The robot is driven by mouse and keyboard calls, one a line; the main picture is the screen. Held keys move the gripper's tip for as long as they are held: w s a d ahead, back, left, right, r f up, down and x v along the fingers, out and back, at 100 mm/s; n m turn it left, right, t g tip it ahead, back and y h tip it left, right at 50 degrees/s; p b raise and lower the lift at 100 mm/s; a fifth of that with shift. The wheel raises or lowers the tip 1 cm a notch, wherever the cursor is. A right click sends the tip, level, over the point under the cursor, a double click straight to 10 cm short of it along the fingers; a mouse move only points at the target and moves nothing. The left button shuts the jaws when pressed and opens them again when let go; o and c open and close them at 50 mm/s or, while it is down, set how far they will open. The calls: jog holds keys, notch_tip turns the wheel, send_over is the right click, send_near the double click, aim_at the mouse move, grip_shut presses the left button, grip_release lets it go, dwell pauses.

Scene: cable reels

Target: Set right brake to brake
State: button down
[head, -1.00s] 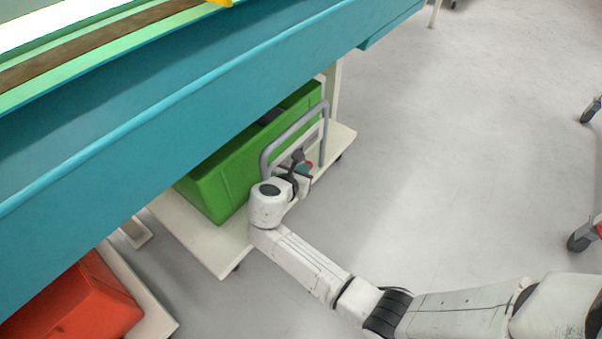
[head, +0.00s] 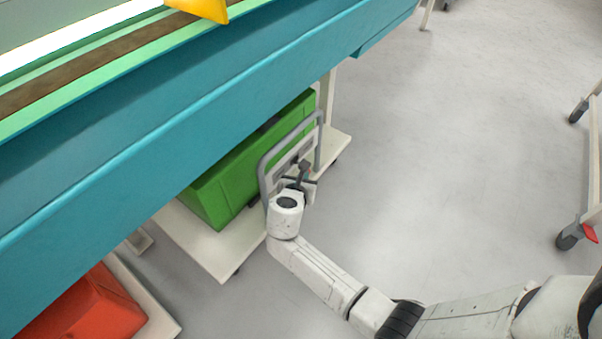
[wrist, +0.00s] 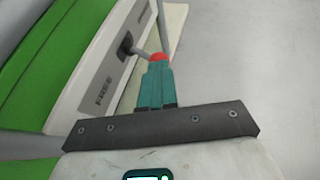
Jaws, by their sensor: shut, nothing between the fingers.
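In the wrist view, a brake lever with a red knob (wrist: 158,57) and a grey shaft sticks out of a dark slot in a pale panel (wrist: 112,70). The word FREE is printed near the panel's lower end; a label at the far end is too small to read. My gripper (wrist: 156,72) has its teal fingers closed together, with the tips right at the red knob; I cannot tell if they touch. In the head view, my gripper (head: 304,175) is beside the cart's grey tubular handle (head: 265,172), and the lever is hard to make out.
A green crate (head: 222,190) stands on a cream cart (head: 212,252) partly under a teal bench (head: 150,160). A red crate (head: 90,312) is at lower left. Another wheeled cart's caster (head: 568,240) is at right. The grey floor (head: 440,160) between is clear.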

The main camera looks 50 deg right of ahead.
jog(key=d+n+t+y+p, duration=0.1)
jog(key=n+p, duration=0.1)
jog(key=s+d+n+t+y+p, duration=0.1)
jog(key=d+n+t+p, duration=0.1)
jog(key=shift+s+t, duration=0.15)
jog(key=shift+t, duration=0.15)
jog(key=shift+a, duration=0.1)
jog(key=shift+w+a, duration=0.45)
jog(key=shift+w, duration=0.15)
